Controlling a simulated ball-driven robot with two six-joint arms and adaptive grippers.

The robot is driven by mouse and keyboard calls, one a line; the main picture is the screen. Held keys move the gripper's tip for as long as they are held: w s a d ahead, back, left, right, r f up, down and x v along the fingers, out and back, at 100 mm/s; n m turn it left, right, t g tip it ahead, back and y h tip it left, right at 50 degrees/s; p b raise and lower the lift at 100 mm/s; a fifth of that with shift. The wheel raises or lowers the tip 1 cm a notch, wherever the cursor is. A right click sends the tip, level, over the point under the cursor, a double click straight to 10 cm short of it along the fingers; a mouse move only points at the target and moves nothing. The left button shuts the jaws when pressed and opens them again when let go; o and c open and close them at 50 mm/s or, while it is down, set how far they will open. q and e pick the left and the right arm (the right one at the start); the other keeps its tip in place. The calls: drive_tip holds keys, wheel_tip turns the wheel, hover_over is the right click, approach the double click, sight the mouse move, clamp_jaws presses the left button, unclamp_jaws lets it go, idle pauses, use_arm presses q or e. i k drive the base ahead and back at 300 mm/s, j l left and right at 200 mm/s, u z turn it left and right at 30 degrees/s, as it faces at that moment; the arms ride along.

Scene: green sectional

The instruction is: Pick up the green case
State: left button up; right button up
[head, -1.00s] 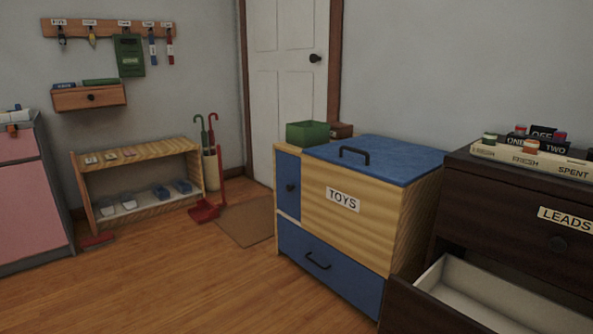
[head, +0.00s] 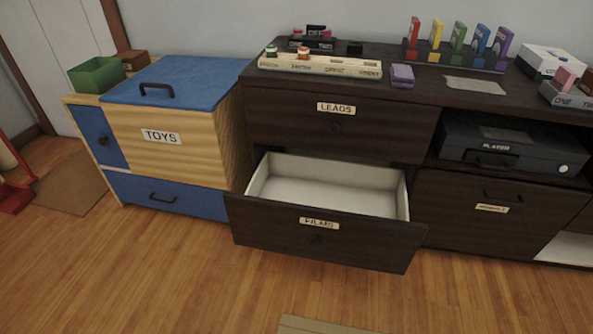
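A green case (head: 458,38) stands upright in the dark rack (head: 452,62) on top of the dark cabinet, at the upper right of the head view. It is in the middle of a row, between a yellow case (head: 436,34) and a blue case (head: 480,40). A red case (head: 414,31) and a purple case (head: 501,43) stand at the row's ends. Neither of my grippers shows in the head view.
The FILMS drawer (head: 320,240) is pulled out and empty, jutting over the floor. The TOYS chest (head: 180,140) stands to its left, with an open green box (head: 97,75) beside its lid. A purple item (head: 402,75) lies before the rack.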

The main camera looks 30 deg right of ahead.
sight(458, 32)
drive_tip(key=z, duration=0.95)
